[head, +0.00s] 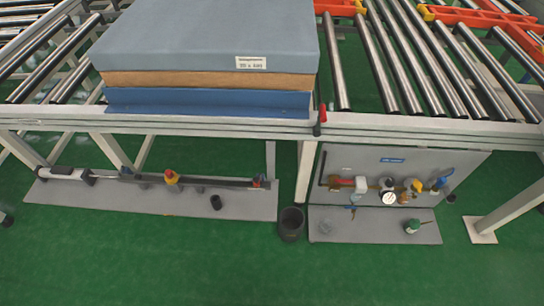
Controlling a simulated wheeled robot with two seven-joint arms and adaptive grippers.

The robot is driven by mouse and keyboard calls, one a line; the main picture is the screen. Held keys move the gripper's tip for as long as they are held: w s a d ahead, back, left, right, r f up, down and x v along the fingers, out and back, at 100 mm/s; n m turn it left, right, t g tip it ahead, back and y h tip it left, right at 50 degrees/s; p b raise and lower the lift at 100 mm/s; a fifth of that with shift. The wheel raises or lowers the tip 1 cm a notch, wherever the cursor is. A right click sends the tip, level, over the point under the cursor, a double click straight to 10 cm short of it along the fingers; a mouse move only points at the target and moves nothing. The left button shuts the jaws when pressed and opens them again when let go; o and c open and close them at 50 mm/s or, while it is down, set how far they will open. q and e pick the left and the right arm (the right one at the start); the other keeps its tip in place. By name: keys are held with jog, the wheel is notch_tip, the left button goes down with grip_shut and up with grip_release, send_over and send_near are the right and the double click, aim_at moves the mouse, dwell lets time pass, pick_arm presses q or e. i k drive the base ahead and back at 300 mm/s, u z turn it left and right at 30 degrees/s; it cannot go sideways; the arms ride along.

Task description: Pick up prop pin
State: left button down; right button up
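A small upright pin-like piece with a red top (322,115) stands at the conveyor's front rail, just right of the mattress stack. It may be the prop pin, but I cannot tell for sure. A dark cup-shaped holder (291,223) stands on the floor below it; its inside is too dark to read. The mattress stack (208,40), grey on top with brown and blue layers below, lies on the rollers and carries a white label. Neither of my grippers is in view.
The conveyor's white front rail (420,130) runs across the view. Below it are a panel with valves and a gauge (390,198), a long low bar mechanism (190,181) on a grey plate, and white legs. Green floor in front is clear. Orange parts (490,18) lie at the upper right.

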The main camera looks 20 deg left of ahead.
aim_at(169, 175)
jog(key=u, duration=1.55)
jog(key=k, duration=0.4)
jog(key=u, duration=0.75)
jog(key=i, duration=1.35)
